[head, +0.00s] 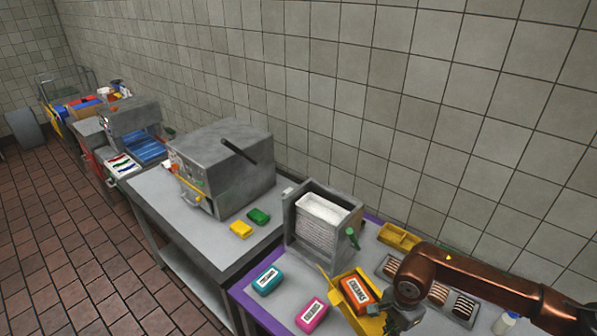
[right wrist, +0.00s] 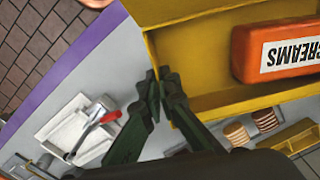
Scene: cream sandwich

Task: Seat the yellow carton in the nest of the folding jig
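The yellow carton (head: 372,325) is open at the top, with an orange pack labelled CREAMS (head: 356,292) inside; it fills the upper right of the right wrist view (right wrist: 200,22). My right gripper (head: 400,305) is at the carton's right side. In the right wrist view its green fingertips (right wrist: 160,80) are close together at the carton's wall and look pinched on it. A pale tray-like fixture with a red-handled lever (right wrist: 78,130) lies beyond the fingers and may be the folding jig. My left gripper is not in view.
Blue (head: 267,280) and pink (head: 311,315) packs lie left of the carton. A grey machine with a white stack (head: 316,227) stands behind it. A yellow compartment tray (head: 398,237) and a tray of brown-striped pieces (head: 462,307) lie rightward.

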